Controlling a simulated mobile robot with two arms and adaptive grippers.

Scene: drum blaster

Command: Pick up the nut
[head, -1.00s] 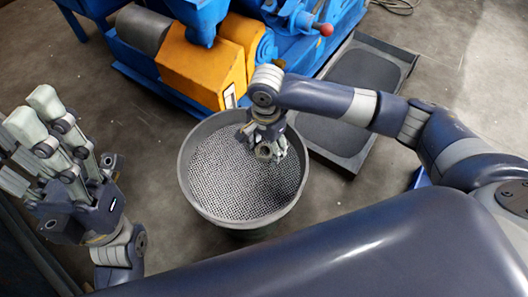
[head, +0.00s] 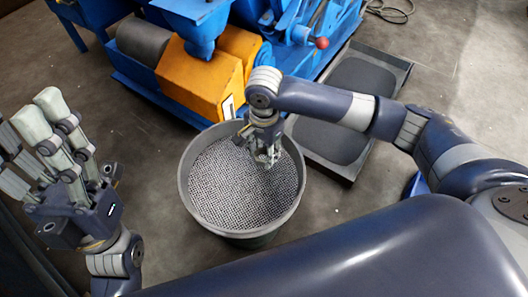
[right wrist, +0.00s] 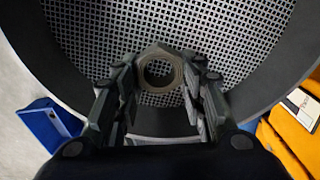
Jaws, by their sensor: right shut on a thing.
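The nut (right wrist: 160,71) is a dull brown-grey ring with a large round hole. In the right wrist view it sits between the two fingers of my right gripper (right wrist: 160,85), which is shut on it. In the head view my right gripper (head: 267,157) points down into a round grey bin, over its speckled mesh-like inside. The nut is too small to make out clearly there. My left gripper (head: 45,135) is open and empty at the far left, fingers pointing up, away from the bin.
The bin's dark rim (head: 187,150) surrounds my right gripper. A blue and orange machine (head: 205,75) stands close behind the bin. A low black tray (head: 340,150) lies to its right on the floor. Clear grey floor (head: 145,135) is left of the bin.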

